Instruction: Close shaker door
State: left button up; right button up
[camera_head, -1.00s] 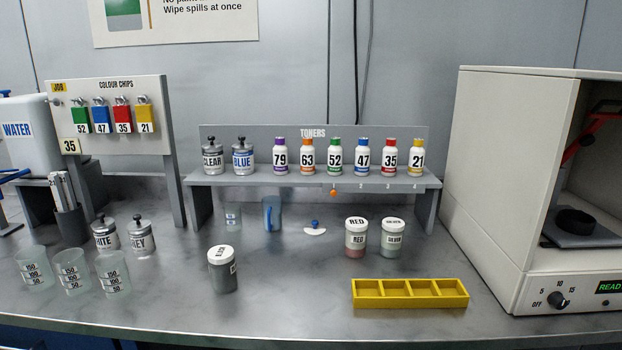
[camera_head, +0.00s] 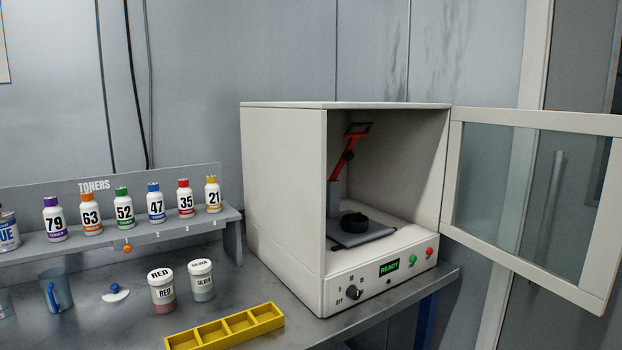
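The shaker (camera_head: 283,190) is a cream box at the right end of the bench. Its door (camera_head: 530,190), a pale frame around a clear pane, is hinged at the box's right front edge and stands wide open to the right. Inside are a red clamp arm (camera_head: 348,150), tilted up, and a dark round holder (camera_head: 354,222) on a grey plate, with nothing seen in it. The front panel's display (camera_head: 389,267) reads READY in green. Neither of my grippers is in view.
The open door reaches out past the bench's right end.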

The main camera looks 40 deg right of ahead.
aim_at(604, 254)
jog(key=u, duration=0.05)
jog(key=k, duration=0.45)
jog(key=z, duration=0.4)
jog(key=i, duration=0.3)
jog(key=z, duration=1.05)
